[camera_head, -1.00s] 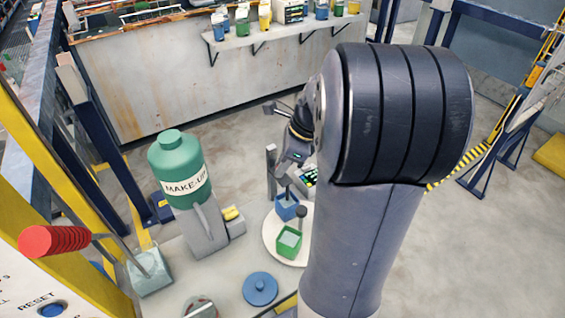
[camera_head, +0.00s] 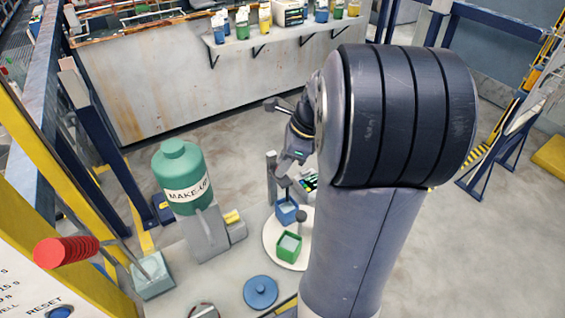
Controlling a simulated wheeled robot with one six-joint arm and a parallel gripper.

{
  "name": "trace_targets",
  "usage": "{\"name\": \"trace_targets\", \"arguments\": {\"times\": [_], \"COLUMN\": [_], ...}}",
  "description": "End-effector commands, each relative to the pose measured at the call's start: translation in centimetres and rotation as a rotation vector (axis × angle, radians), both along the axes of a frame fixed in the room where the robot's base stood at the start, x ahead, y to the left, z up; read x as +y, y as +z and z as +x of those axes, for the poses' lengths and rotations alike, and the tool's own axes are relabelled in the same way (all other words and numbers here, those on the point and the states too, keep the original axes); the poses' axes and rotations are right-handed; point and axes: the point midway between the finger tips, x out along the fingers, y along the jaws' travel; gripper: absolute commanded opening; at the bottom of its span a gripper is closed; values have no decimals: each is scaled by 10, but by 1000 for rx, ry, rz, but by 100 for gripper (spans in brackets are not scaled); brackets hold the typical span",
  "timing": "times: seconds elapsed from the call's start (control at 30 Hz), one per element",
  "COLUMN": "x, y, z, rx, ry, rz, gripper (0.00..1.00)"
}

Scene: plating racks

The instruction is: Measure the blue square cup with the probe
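The blue square cup (camera_head: 286,213) stands on a round white plate (camera_head: 269,240), beyond the green square cup (camera_head: 290,247). My gripper (camera_head: 284,181) is just above the blue cup, pointing down. A dark rod-like piece, possibly the probe, shows below the gripper and over the cup. I cannot tell whether it is inside the cup or whether the fingers are shut on it. A dark round knob (camera_head: 301,216) stands between the two cups at their right. My arm hides the plate's right side.
A green bottle marked MAKE-UP (camera_head: 181,175) sits on a grey stand (camera_head: 206,237) at the left. A blue round lid (camera_head: 260,292) lies in front. A red-handled lever (camera_head: 67,251) is at the far left.

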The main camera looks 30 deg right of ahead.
Motion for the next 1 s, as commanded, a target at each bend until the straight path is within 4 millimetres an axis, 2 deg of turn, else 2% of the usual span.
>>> {"name": "trace_targets", "arguments": {"times": [0.3, 0.5, 0.7, 1.0], "x": [-21, -29, -32, -32], "y": [57, 85, 94, 93], "z": [-13, -19, -22, -21], "rx": [-5, -3, -2, -1], "ry": [-2, -2, -1, 0], "rz": [-3, -2, -1, -1], "gripper": [28, 28, 28, 28]}}
